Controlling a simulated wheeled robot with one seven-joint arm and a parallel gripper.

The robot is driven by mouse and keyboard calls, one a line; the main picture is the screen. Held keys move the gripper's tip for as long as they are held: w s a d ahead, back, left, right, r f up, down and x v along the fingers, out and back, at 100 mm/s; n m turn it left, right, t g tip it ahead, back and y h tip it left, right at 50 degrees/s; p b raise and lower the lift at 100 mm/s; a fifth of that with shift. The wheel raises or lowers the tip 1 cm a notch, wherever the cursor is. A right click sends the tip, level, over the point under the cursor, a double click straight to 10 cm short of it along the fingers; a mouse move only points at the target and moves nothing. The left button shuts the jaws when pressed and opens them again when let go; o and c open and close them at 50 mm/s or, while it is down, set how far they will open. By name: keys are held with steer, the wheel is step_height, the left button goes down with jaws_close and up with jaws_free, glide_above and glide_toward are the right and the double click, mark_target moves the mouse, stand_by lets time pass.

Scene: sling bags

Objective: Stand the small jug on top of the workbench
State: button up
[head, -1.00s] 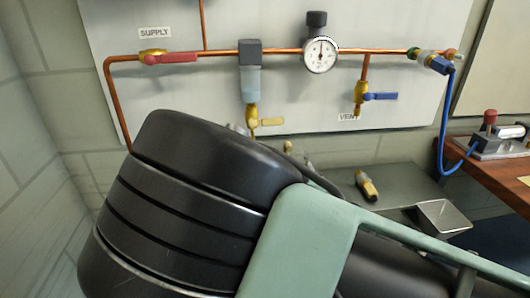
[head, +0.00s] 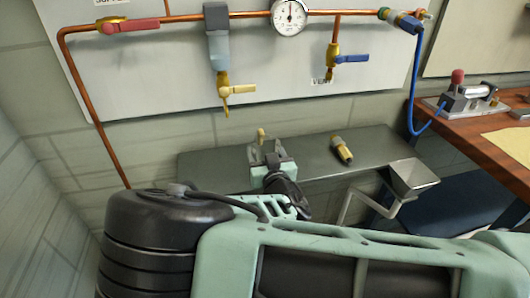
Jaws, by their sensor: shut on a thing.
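My gripper (head: 266,158) is at the left part of a dark grey shelf, seen from behind. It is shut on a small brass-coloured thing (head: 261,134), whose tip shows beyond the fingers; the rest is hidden. I cannot tell whether it touches the shelf. I see nothing that I can clearly make out as a small jug. The wooden workbench (head: 468,153) stands at the right, well apart from my gripper.
The dark grey shelf (head: 215,167) also bears a brass and black fitting (head: 342,150). A metal hopper (head: 412,178) stands at its right front. The workbench bears a clamp-like device (head: 470,98) and a yellow sheet (head: 512,144). Copper pipes (head: 180,18) and valves hang above.

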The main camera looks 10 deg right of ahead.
steer(key=shift+f, duration=0.15)
steer(key=o, duration=1.1)
